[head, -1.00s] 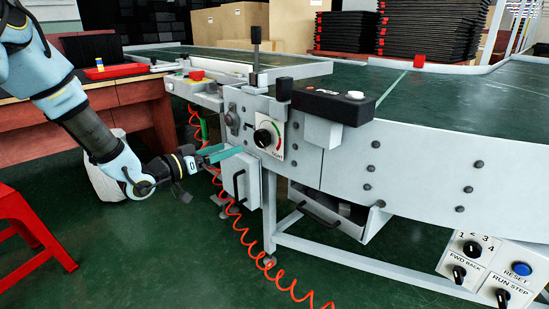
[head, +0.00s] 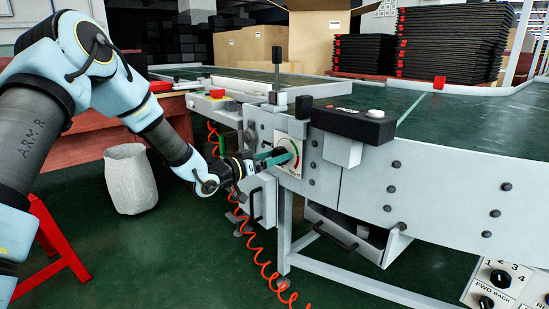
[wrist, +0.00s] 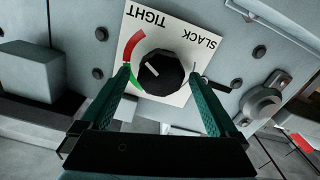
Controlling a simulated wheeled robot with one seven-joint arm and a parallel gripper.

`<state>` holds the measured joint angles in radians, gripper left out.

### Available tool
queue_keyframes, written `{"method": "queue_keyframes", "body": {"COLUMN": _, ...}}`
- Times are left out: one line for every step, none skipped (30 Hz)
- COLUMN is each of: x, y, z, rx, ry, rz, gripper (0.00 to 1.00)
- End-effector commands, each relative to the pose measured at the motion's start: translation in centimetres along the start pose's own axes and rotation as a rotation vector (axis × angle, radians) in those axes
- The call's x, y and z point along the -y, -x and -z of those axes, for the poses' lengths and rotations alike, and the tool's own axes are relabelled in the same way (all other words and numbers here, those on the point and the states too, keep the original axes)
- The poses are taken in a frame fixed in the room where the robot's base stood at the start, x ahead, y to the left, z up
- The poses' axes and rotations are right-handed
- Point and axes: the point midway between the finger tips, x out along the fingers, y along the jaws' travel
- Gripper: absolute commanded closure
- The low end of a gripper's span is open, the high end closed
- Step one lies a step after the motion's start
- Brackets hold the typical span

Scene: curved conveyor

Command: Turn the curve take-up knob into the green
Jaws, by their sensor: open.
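The black take-up knob (wrist: 168,75) sits on a white plate (wrist: 178,22) marked TIGHT and SLACK. A red arc (wrist: 133,46) and a green arc (wrist: 138,82) run along its left side in the wrist view. The knob's white mark points left, roughly toward where red meets green; I cannot tell exactly which. My gripper (wrist: 160,74) is open, with one teal finger on each side of the knob. Small gaps seem to show, and contact is unclear. In the head view, my gripper (head: 272,158) partly covers the knob and plate (head: 295,162).
A black control box (head: 350,124) juts out right of the plate. A grey box with a handle (head: 262,200) is below. A coiled red hose (head: 262,262) hangs nearby. A red stool (head: 55,235) and a white bin (head: 130,178) stand at left.

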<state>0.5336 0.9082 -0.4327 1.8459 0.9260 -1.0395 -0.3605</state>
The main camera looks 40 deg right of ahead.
Motion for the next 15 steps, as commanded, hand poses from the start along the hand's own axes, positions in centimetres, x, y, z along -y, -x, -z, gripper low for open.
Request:
{"method": "queue_keyframes", "body": {"x": 0.01, "y": 0.01, "z": 0.01, "rx": 0.000, "ry": 0.000, "rz": 0.000, "gripper": 0.05}}
{"method": "queue_keyframes", "body": {"x": 0.01, "y": 0.01, "z": 0.01, "rx": 0.000, "ry": 0.000, "rz": 0.000, "gripper": 0.05}}
{"method": "queue_keyframes", "body": {"x": 0.01, "y": 0.02, "z": 0.01, "rx": 0.000, "ry": 0.000, "rz": 0.000, "gripper": 0.05}}
{"method": "queue_keyframes", "body": {"x": 0.01, "y": 0.02, "z": 0.01, "rx": 0.000, "ry": 0.000, "rz": 0.000, "gripper": 0.07}}
{"method": "queue_keyframes", "body": {"x": 0.02, "y": 0.03, "z": 0.01, "rx": 0.000, "ry": 0.000, "rz": 0.000, "gripper": 0.10}}
{"method": "queue_keyframes", "body": {"x": 0.02, "y": 0.03, "z": 0.02, "rx": 0.000, "ry": 0.000, "rz": 0.000, "gripper": 0.15}}
{"method": "queue_keyframes", "body": {"x": 0.02, "y": 0.03, "z": 0.01, "rx": 0.000, "ry": 0.000, "rz": 0.001, "gripper": 0.18}}
{"method": "queue_keyframes", "body": {"x": 0.02, "y": 0.04, "z": 0.02, "rx": 0.000, "ry": 0.000, "rz": 0.001, "gripper": 0.22}}
{"method": "queue_keyframes", "body": {"x": 0.03, "y": 0.04, "z": 0.02, "rx": 0.000, "ry": 0.000, "rz": 0.001, "gripper": 0.26}}
{"method": "queue_keyframes", "body": {"x": 0.03, "y": 0.04, "z": 0.02, "rx": 0.000, "ry": 0.000, "rz": 0.001, "gripper": 0.30}}
{"method": "queue_keyframes", "body": {"x": 0.03, "y": 0.04, "z": 0.02, "rx": 0.000, "ry": 0.000, "rz": 0.001, "gripper": 0.33}}
{"method": "queue_keyframes", "body": {"x": 0.03, "y": 0.05, "z": 0.02, "rx": 0.000, "ry": 0.000, "rz": 0.001, "gripper": 0.37}}
{"method": "queue_keyframes", "body": {"x": 0.03, "y": 0.05, "z": 0.02, "rx": 0.000, "ry": 0.000, "rz": 0.001, "gripper": 0.41}}
{"method": "queue_keyframes", "body": {"x": 0.03, "y": 0.05, "z": 0.02, "rx": 0.000, "ry": 0.000, "rz": 0.001, "gripper": 0.44}}
{"method": "queue_keyframes", "body": {"x": 0.03, "y": 0.05, "z": 0.02, "rx": 0.000, "ry": 0.000, "rz": 0.001, "gripper": 0.49}}
